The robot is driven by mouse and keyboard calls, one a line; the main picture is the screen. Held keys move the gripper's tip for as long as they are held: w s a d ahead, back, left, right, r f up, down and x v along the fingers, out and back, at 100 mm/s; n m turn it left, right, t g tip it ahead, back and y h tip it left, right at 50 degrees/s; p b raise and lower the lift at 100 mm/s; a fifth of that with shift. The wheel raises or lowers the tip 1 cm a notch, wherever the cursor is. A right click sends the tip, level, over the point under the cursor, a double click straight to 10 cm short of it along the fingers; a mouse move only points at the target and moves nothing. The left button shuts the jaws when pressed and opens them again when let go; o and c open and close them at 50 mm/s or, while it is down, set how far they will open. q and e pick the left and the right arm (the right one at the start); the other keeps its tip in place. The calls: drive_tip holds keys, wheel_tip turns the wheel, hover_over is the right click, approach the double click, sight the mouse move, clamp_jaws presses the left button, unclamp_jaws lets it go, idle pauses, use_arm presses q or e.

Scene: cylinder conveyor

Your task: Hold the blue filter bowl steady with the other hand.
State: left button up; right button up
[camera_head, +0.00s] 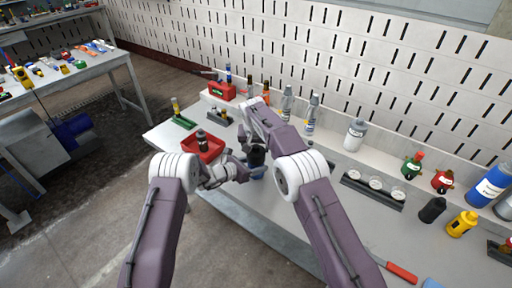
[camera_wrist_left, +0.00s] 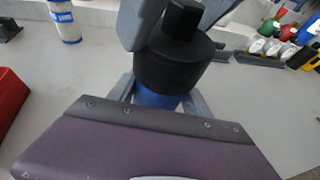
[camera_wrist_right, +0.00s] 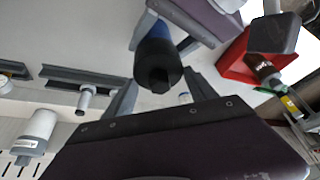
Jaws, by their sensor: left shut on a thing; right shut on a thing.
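The filter shows in the left wrist view as a black head (camera_wrist_left: 172,62) on top of a blue filter bowl (camera_wrist_left: 155,98). In the head view the black head (camera_head: 257,157) sits between my two hands, with a bit of blue bowl (camera_head: 258,173) below it. My left gripper (camera_wrist_left: 158,100) is shut on the blue bowl, one finger on each side. My right gripper (camera_wrist_right: 160,88) is shut on the black head from the other side. The right wrist view shows the black head end-on, and my left arm behind the blue part. Much of the bowl is hidden.
A red tray (camera_head: 203,148) holding a dark bottle stands to the left. Clear bottles stand by the slotted wall. A red-handled tool (camera_head: 401,271) lies near the front edge.

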drive_tip(key=o, duration=1.6)
drive_tip(key=shift+o, duration=0.2)
drive_tip(key=shift+r, duration=1.25)
drive_tip(key=n+y, duration=0.1)
drive_tip(key=n, duration=0.2)
drive_tip(key=shift+d, duration=0.15)
drive_tip(key=n+y, duration=0.1)
drive_tip(key=n, duration=0.2)
